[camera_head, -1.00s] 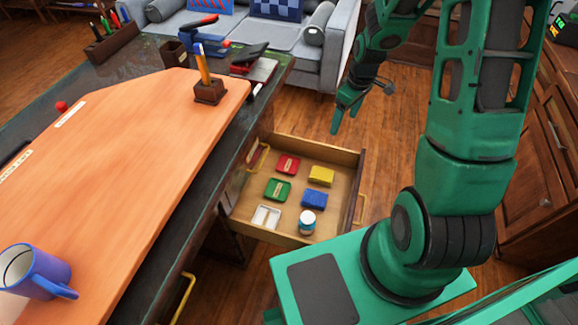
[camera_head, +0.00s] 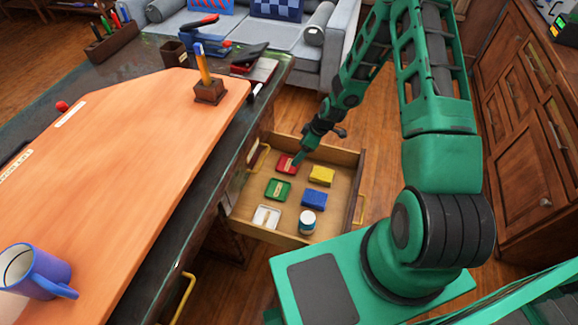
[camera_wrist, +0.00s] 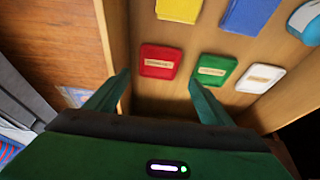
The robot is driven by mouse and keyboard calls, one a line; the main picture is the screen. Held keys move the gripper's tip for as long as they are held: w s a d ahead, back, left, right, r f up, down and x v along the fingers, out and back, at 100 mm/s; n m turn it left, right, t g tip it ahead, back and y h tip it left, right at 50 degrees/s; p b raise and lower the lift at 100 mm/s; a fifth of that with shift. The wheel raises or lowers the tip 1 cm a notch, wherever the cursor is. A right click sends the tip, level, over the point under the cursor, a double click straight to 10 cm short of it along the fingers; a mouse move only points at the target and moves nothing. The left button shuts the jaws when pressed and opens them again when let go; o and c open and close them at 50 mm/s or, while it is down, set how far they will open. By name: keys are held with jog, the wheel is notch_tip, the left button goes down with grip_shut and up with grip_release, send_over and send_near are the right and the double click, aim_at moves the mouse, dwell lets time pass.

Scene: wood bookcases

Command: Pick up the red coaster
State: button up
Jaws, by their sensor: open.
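The red coaster (camera_head: 287,165) is a small flat square with a pale label, lying in the open drawer (camera_head: 262,227) near its far left. It also shows in the wrist view (camera_wrist: 158,61), upper middle, beyond and between my fingertips. I cannot tell exactly how high the fingertips are above the coaster.
A green coaster (camera_head: 277,189), a white one (camera_head: 267,217), a yellow block (camera_head: 321,176), a blue block (camera_head: 314,199) and a white-blue jar (camera_head: 307,222) share the drawer. The drawer's wall (camera_wrist: 117,50) is close to my left finger. The desk (camera_head: 130,130) stands left.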

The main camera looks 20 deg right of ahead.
aim_at(288, 165)
jog(key=x, duration=0.9)
jog(key=shift+w+a+f, duration=0.1)
jog(key=shift+w+f, duration=0.05)
jog(key=shift+f, duration=0.2)
jog(key=c, duration=0.7)
